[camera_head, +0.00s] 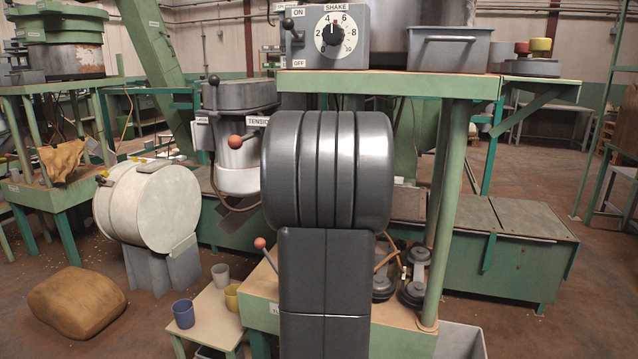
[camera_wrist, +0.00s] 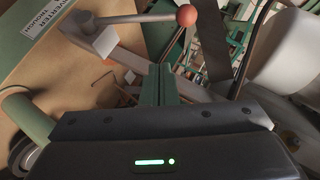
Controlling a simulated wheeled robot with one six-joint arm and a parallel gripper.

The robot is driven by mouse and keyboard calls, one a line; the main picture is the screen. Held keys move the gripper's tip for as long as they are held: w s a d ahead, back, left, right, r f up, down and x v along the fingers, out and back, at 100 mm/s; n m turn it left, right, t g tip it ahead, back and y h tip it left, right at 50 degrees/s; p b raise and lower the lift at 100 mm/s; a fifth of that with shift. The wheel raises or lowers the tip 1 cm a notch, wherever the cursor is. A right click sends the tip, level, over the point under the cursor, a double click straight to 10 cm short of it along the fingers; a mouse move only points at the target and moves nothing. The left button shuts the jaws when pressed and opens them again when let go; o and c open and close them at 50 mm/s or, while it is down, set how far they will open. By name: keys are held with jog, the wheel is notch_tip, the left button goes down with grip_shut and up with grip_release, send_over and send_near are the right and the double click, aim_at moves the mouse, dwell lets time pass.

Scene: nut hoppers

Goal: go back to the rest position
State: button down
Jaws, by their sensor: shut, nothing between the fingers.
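My gripper (camera_wrist: 163,75) shows in the wrist view, with its narrow fingers together and nothing between them. I cannot tell whether the fingers touch the lever; a small gap seems to show. In the head view my dark arm fills the middle and hides my gripper. A red-balled lever (camera_head: 260,243) shows just left of the arm, above the low green bench (camera_head: 262,285).
A control box with a SHAKE dial (camera_head: 334,34) and a grey bin (camera_head: 448,48) stand on the raised green shelf (camera_head: 400,84). A pale drum (camera_head: 150,203) and a brown sack (camera_head: 77,302) are at left. Cups, including a blue one (camera_head: 183,314), stand on a small table (camera_head: 213,325).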

jog(key=v, duration=0.6)
jog(key=x, duration=1.1)
jog(key=s+d+f+m+t+y+b, duration=0.2)
jog(key=d+f+m+t+y+b, duration=0.1)
jog(key=d, duration=0.3)
jog(key=s+d+f+m+t+y+b, duration=0.3)
jog(key=d+f+m+t+b, duration=0.1)
jog(key=d+f+t+b, duration=0.1)
jog(key=shift+s+d+f+b, duration=0.2)
jog(key=shift+d+f+b, duration=0.05)
jog(key=shift+d+b, duration=0.35)
